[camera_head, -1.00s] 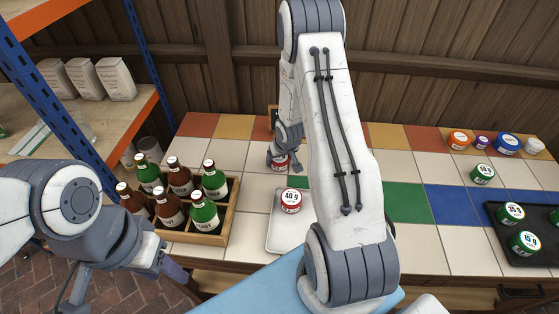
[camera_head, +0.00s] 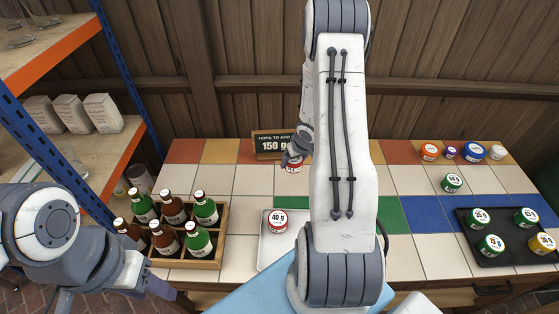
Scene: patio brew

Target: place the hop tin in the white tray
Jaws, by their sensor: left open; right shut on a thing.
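The white tray (camera_head: 266,251) lies on the tiled counter, left of my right arm and partly hidden by it. A red tin marked 40 g (camera_head: 277,222) stands in it. My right gripper (camera_head: 291,160) is beyond the tray, shut on another red-and-white tin (camera_head: 294,167); that tin's label cannot be read. My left gripper (camera_head: 150,289) is at the lower left, off the counter's front edge, open and empty. Several green tins stand at the right, one alone on the tiles (camera_head: 452,182).
A black tray (camera_head: 497,257) holds green tins and a yellow one (camera_head: 543,243). A wooden crate (camera_head: 217,252) of bottles stands left of the white tray. A sign reading 150 g (camera_head: 275,145) stands at the back. Small tubs (camera_head: 472,152) stand at the back right. Shelving (camera_head: 118,155) borders the left.

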